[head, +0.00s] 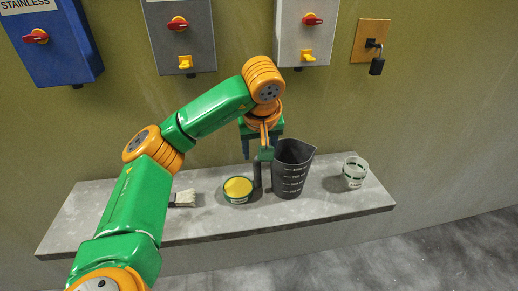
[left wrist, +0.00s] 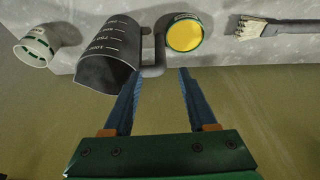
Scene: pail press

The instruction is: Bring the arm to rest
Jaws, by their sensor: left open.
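My left arm reaches in from the left over the shelf. Its gripper (head: 261,154) points down, just above and beside the handle of a dark grey measuring jug (head: 292,172). In the left wrist view the blue fingers (left wrist: 158,72) are apart with nothing between them. There the jug (left wrist: 108,55) and its handle (left wrist: 153,70) lie just beyond the fingertips; I cannot tell if they touch. The jug stands upright. My right gripper is not in view.
Blue (head: 62,55) and grey (head: 180,42) switch boxes, a pale one (head: 305,35) and a padlocked plate (head: 369,38) are on the wall.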

